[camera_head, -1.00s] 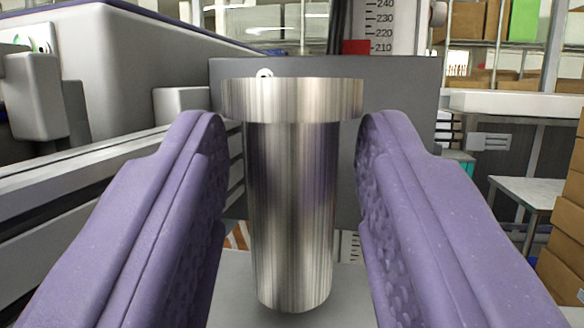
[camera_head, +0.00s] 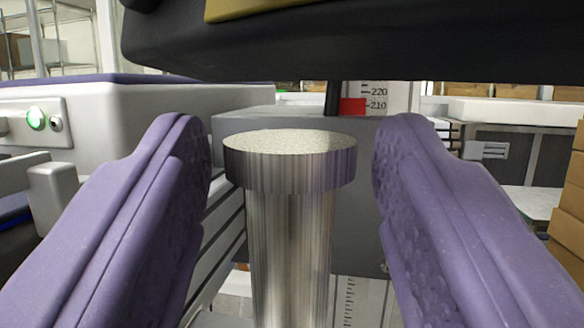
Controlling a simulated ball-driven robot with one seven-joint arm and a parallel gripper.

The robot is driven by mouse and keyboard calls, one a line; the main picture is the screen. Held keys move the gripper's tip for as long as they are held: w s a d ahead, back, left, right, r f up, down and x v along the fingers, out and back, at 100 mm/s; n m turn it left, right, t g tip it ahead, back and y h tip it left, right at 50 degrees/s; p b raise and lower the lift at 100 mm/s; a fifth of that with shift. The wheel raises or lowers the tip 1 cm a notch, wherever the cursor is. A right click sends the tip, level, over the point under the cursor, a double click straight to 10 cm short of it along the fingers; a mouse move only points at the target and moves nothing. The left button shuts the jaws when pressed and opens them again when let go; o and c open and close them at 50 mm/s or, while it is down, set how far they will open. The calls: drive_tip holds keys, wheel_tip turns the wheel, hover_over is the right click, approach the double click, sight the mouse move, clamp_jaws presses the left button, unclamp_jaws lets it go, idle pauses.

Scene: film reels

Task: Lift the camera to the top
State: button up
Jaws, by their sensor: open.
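My gripper (camera_head: 291,165) is open, with one purple padded finger on each side of a brushed metal post. The post (camera_head: 290,250) is upright, with a wider round cap (camera_head: 290,170) on top. The cap lies between the fingertips, with a gap on both sides. A graduated scale (camera_head: 380,98) with a red marker (camera_head: 353,106) near 210 stands behind the post. A dark body (camera_head: 340,50) with a gold-coloured part (camera_head: 270,8) hangs across the top of the view; I cannot tell if it is the camera. The post's lower end is out of view.
A grey block (camera_head: 235,124) stands just behind the post. A white machine (camera_head: 120,118) with a green-lit button (camera_head: 36,119) is at the left. Cardboard boxes (camera_head: 568,200) are stacked at the right edge. The dark body overhead leaves limited room above the fingers.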

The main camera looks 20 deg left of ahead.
drive_tip(key=p+v, duration=0.1)
drive_tip(key=v, duration=0.6)
drive_tip(key=shift+s+d, duration=0.15)
drive_tip(key=shift+s, duration=0.15)
drive_tip(key=shift+f, duration=0.15)
